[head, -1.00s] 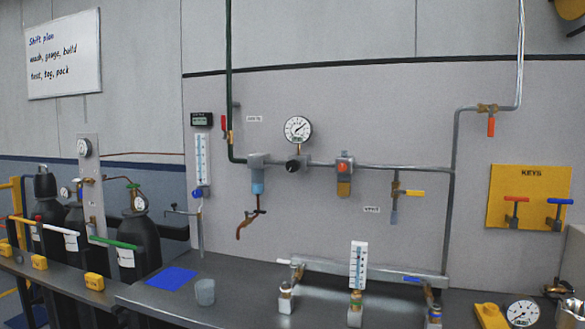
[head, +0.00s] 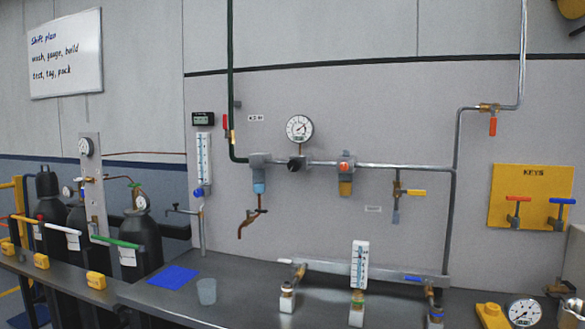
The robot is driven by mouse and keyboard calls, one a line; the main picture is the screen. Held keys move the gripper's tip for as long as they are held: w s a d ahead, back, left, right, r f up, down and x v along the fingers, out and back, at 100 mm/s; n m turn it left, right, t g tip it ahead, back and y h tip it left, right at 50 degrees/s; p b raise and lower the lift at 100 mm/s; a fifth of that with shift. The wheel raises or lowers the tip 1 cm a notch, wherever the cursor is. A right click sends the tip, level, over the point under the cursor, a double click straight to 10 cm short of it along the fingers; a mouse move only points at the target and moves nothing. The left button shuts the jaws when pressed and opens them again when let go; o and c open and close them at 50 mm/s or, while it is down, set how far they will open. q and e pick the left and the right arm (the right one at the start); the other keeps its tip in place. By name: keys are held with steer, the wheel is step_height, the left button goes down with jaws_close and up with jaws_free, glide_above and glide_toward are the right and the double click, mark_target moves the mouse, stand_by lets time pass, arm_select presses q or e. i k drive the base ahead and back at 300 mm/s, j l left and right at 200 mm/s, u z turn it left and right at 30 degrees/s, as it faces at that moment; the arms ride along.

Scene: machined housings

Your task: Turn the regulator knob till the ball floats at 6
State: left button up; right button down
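A black regulator knob (head: 296,164) sits on the wall pipe, directly below a round white pressure gauge (head: 299,128). A clear flow tube with a white scale (head: 203,158) hangs on the wall to the left, with a blue knob (head: 198,192) at its lower end. A second white-scaled flow tube (head: 360,265) stands upright on the bench manifold. The balls in both tubes and their scale numbers are too small to read. Neither of my grippers is in view.
The bench (head: 240,289) holds a blue mat (head: 173,275), a clear cup (head: 206,291) and a loose gauge (head: 524,312). Dark gas cylinders (head: 143,240) stand at left.

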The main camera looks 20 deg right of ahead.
mark_target(294, 166)
steer(key=z, duration=0.4)
steer(key=i+j+z, duration=0.9)
